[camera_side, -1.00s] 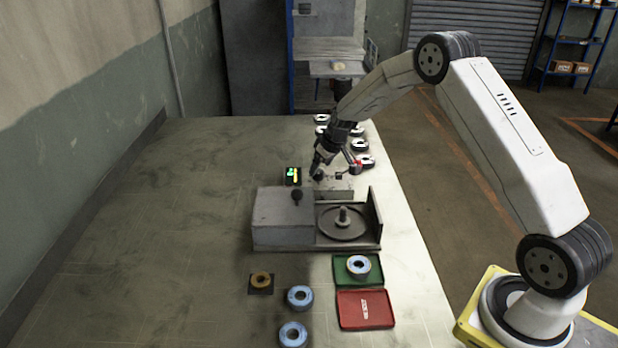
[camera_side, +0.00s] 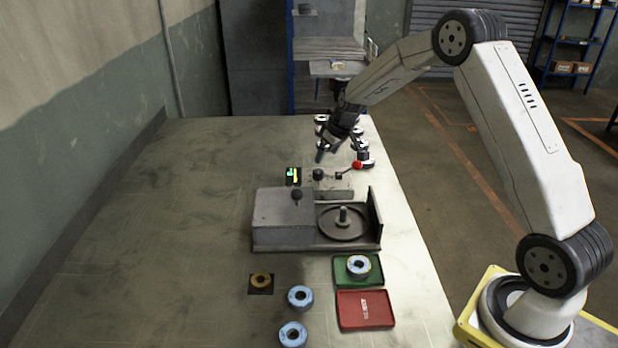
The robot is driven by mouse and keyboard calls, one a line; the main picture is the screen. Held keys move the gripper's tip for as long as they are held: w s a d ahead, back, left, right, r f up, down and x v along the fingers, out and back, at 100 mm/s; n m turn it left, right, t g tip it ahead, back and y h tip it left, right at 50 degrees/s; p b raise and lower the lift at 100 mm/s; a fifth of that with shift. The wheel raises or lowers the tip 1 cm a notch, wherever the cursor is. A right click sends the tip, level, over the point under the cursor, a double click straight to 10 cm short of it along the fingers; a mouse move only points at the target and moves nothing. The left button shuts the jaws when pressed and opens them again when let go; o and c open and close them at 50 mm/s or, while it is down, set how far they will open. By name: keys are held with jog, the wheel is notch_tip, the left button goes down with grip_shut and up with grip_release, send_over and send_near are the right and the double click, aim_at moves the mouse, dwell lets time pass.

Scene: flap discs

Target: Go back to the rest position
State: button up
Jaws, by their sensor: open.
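My gripper (camera_side: 340,158) hangs at the far part of the table, pointing down. It is open and empty, above and just behind the grey machine. One finger shows dark at the left and the other at the right, near the flap discs. The grey machine (camera_side: 283,220) has a round plate with a central post (camera_side: 343,222), and the plate is bare. Behind it is a small fixture with a red-knobbed lever (camera_side: 356,165). Several flap discs (camera_side: 321,119) stand at the far right edge, partly hidden by my gripper.
Two discs (camera_side: 300,297) lie left of the trays. A brown disc (camera_side: 261,281) sits on a dark square. A small lit display (camera_side: 293,176) stands behind the machine. The table's left side is clear.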

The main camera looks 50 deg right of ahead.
jog(key=s+a+r+g, duration=0.1)
jog(key=s+a, duration=0.8)
jog(key=s, duration=0.4)
jog(key=s+a+r, duration=0.1)
jog(key=s+a, duration=0.7)
jog(key=s, duration=0.5)
jog(key=shift+s+a+g, duration=0.35)
jog(key=shift+s+g, duration=0.05)
jog(key=shift+w, duration=0.1)
